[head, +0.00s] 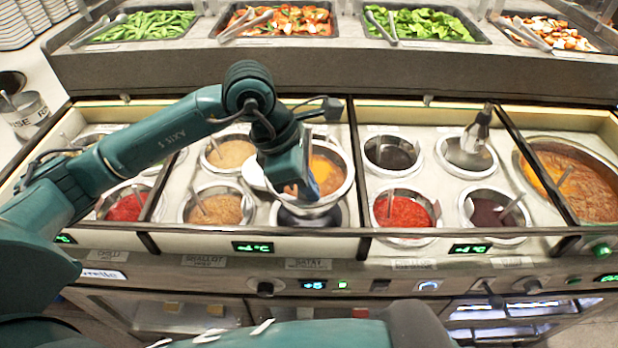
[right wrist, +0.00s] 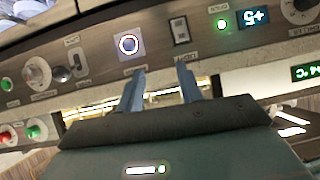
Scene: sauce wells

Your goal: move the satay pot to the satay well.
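The satay pot (head: 327,172), a steel pot of orange-brown sauce, is in the head view right of centre. My left gripper (head: 301,184) is at its left side, reaching over the rim, and appears shut on its wall; the fingertips are partly hidden. The pot looks raised, its lower edge overlapping the back of the satay well (head: 310,217). That well is a dark, empty round opening above the label reading SATAY (head: 308,263). My right gripper (right wrist: 160,88) is open and empty in the right wrist view, facing the control panel.
Shallot sauce (head: 217,208) sits left of the well and red sauce (head: 404,210) right of it. A pale round piece (head: 254,174) lies by my left gripper. A dark sauce pot (head: 391,152) is behind right. Food trays (head: 420,24) line the back shelf.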

